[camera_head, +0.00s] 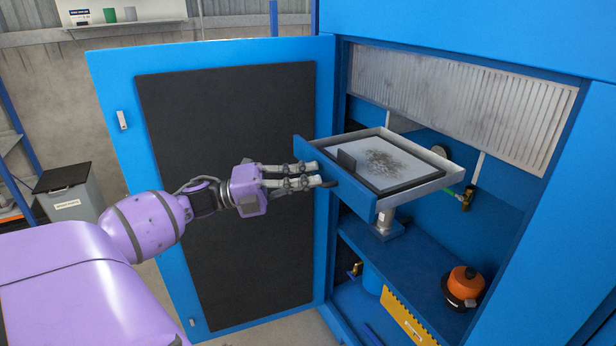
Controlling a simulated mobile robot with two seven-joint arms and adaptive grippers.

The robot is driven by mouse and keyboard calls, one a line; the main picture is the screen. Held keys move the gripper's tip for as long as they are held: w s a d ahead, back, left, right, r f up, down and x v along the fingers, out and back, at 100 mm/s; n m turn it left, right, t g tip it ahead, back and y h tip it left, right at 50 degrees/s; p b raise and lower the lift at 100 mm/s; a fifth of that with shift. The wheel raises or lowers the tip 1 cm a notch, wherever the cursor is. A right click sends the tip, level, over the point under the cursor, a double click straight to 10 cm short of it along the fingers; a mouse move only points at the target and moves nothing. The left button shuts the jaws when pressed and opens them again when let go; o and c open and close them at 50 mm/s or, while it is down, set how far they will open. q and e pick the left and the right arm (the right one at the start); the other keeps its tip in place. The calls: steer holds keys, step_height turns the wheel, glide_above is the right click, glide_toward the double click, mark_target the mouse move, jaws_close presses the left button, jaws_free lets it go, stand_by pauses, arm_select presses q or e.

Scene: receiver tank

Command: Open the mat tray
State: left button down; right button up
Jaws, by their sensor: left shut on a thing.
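The mat tray (421,187) is a shallow metal drawer with a blue front panel (345,188). It stands partly out of the open blue cabinet, and a dark-framed pale mat (376,165) with a grey-brown dusty patch lies in it. My left gripper (322,176) reaches in from the left, at the outer face of the blue front. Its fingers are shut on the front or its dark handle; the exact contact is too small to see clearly. My right gripper is not in view.
The cabinet door (222,62) with a black inner panel stands wide open behind my left arm. Below the tray, a blue shelf holds an orange and black object (465,284). A yellow toothed strip (405,318) stands lower down. A grey bin (68,192) is far left.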

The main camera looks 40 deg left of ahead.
arm_select(q)
steer(key=shift+f, duration=0.15)
steer(key=c, duration=1.9)
jaws_free()
steer(key=shift+o, duration=0.2)
steer(key=v, duration=1.2)
